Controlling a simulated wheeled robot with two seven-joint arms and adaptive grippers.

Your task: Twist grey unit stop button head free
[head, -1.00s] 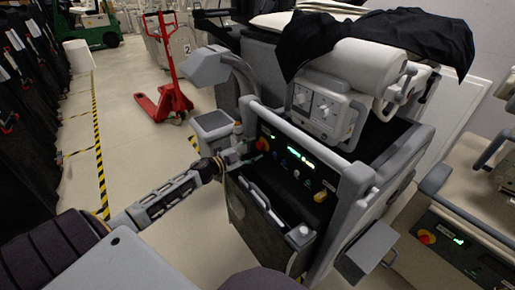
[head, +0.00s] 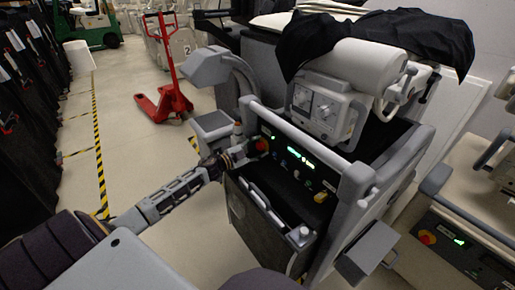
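The grey unit (head: 357,180) stands in the middle of the head view, its dark control panel (head: 290,160) facing me. The red stop button (head: 262,145) is at the panel's left end, partly hidden by my gripper. My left gripper (head: 251,149) comes in from the left with its fingertips at the button head. The view is too small to tell whether the fingers touch it or how far apart they are. My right gripper is not in view.
Green lit displays and a yellow knob (head: 320,197) sit on the same panel. A grey rail (head: 300,135) runs just above it. Another cart with a red stop button (head: 427,237) stands at the right. A red pallet jack (head: 165,100) stands behind on open floor.

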